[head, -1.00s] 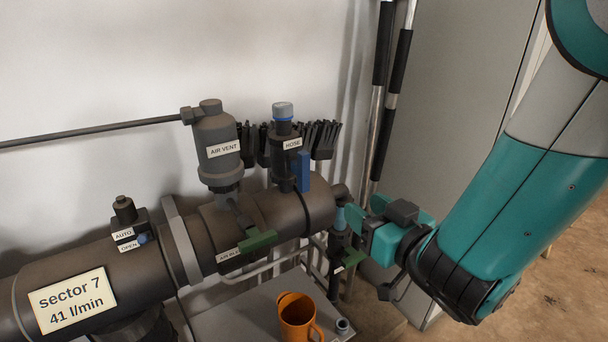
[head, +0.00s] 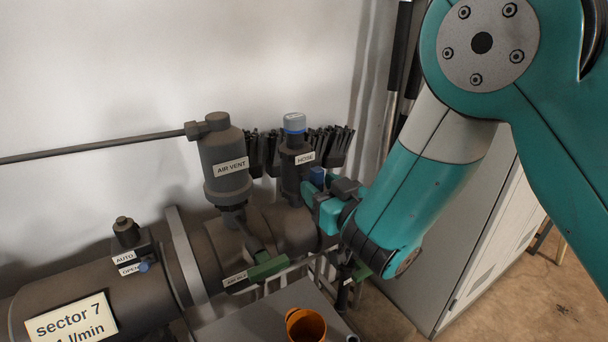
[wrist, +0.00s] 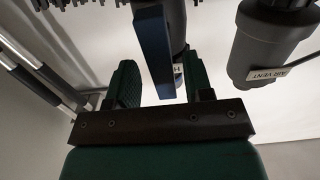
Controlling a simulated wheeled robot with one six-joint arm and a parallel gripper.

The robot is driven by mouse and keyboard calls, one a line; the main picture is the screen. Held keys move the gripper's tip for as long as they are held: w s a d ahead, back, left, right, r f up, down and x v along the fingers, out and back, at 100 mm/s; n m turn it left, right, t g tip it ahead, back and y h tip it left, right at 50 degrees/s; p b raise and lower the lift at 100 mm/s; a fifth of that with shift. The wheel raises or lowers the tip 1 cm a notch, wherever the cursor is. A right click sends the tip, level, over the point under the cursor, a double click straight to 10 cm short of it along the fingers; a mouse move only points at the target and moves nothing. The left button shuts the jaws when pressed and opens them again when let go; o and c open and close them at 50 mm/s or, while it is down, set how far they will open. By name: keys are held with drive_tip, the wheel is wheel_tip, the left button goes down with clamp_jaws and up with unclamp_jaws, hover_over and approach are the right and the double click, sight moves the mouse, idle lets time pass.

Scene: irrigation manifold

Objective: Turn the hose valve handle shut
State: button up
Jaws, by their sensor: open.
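The hose valve (head: 296,160) is a dark upright fitting with a grey-blue cap and a HOSE label, standing on the right end of the big pipe. Its blue handle (head: 317,176) is mostly hidden behind my gripper (head: 319,194) in the head view. In the wrist view the flat blue handle (wrist: 153,52) reaches down between the two green fingers of my gripper (wrist: 160,84). The fingers are open, with a visible gap on each side of the handle. I cannot tell how deep the handle sits between them.
The air vent (head: 225,165) stands left of the hose valve. A green-handled valve (head: 267,267) sits lower in front of the pipe. Black brushes (head: 330,145) hang on the wall behind. An orange cup (head: 305,325) stands at the bottom edge. A grey cabinet (head: 440,240) is on the right.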

drive_tip(key=shift+w+a, duration=0.3)
drive_tip(key=shift+w, duration=0.2)
drive_tip(key=shift+a, duration=0.1)
drive_tip(key=shift+a, duration=0.1)
clamp_jaws()
